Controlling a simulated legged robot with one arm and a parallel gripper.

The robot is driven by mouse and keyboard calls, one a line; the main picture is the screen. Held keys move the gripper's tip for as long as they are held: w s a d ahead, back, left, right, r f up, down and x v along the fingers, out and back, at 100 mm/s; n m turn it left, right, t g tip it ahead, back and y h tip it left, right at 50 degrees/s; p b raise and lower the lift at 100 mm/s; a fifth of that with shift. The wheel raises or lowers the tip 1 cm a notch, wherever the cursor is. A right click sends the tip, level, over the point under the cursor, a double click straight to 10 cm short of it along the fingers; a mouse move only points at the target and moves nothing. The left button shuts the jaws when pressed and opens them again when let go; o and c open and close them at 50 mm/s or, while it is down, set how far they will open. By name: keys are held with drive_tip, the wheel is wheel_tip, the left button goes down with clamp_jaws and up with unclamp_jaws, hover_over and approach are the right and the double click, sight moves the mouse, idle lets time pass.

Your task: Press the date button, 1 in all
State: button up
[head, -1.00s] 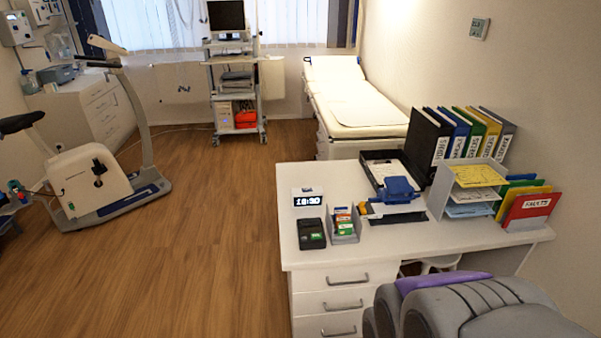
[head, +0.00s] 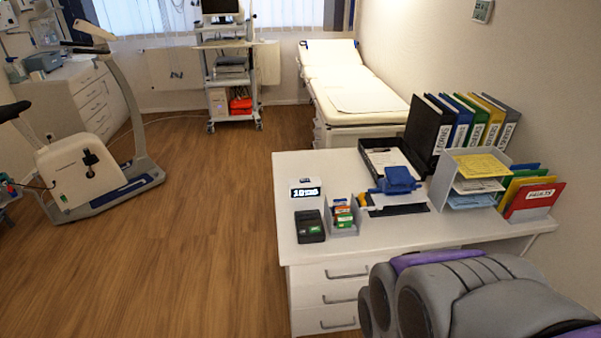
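A small white clock (head: 305,191) with a lit dark display stands near the left edge of the white desk (head: 300,254). Its digits are blurred. No button marked as the date button can be made out. A black device (head: 310,226) with a small green patch lies in front of the clock, and its keys are too small to read. My gripper is not in view; only a grey and purple part of my own body fills the lower right corner, over the desk's front.
A grey holder of small boxes (head: 343,217), a blue hole punch (head: 397,181), a black tray (head: 391,152), paper trays (head: 475,182) and binders (head: 429,130) stand on the desk. An exercise bike (head: 83,170) is at left. Wooden floor (head: 205,200) left of the desk is clear.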

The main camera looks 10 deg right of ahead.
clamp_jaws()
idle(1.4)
